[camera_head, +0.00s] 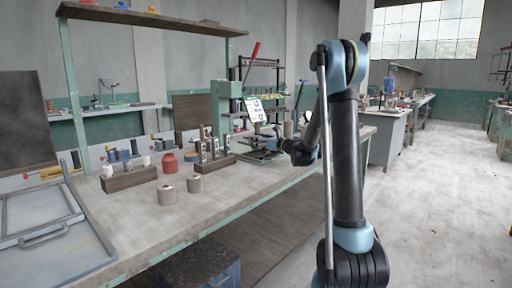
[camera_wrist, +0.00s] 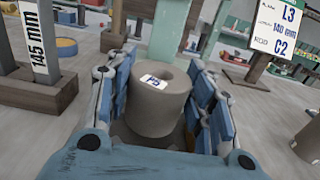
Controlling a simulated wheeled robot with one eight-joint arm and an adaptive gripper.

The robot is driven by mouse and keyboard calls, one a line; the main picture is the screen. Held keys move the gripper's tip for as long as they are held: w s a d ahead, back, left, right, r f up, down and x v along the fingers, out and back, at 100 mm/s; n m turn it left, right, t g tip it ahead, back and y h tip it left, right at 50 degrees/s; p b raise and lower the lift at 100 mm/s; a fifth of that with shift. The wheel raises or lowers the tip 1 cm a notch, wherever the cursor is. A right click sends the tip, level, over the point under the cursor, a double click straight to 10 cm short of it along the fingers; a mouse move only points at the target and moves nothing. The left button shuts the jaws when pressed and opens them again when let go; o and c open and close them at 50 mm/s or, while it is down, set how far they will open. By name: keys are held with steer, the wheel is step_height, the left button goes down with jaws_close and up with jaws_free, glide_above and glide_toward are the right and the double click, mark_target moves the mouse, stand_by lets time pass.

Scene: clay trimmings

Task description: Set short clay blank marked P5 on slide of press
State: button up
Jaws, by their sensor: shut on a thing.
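The short clay blank marked P5 (camera_wrist: 158,105) is grey-brown with a hole in its top and a white P5 label on its upper face. My gripper (camera_wrist: 168,95) has its blue fingers shut around its sides. In the head view my gripper (camera_head: 290,146) is beside the press, partly hidden by my arm; the blank cannot be made out there. The green press (camera_head: 226,108) stands on the bench, its column (camera_wrist: 172,30) rising just behind the blank in the wrist view. The slide at the press base is mostly hidden by the blank, fingers and arm.
A card (camera_wrist: 278,28) reads L3, 140 mm, ROD C2. A wooden stand with a post labelled 145 mm (camera_wrist: 38,48) is left of the gripper. Two clay cylinders, one here (camera_head: 167,195), stand on the front bench (camera_head: 130,230). A red jar (camera_head: 169,163) is behind them.

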steer(key=shift+f, duration=0.95)
steer(key=shift+c, duration=0.4)
steer(key=shift+f, duration=0.15)
steer(key=c, duration=0.3)
steer(key=o, duration=1.3)
steer(key=shift+c, duration=0.2)
steer(key=shift+o, duration=0.4)
steer(key=shift+f, duration=0.1)
steer(key=v, duration=1.2)
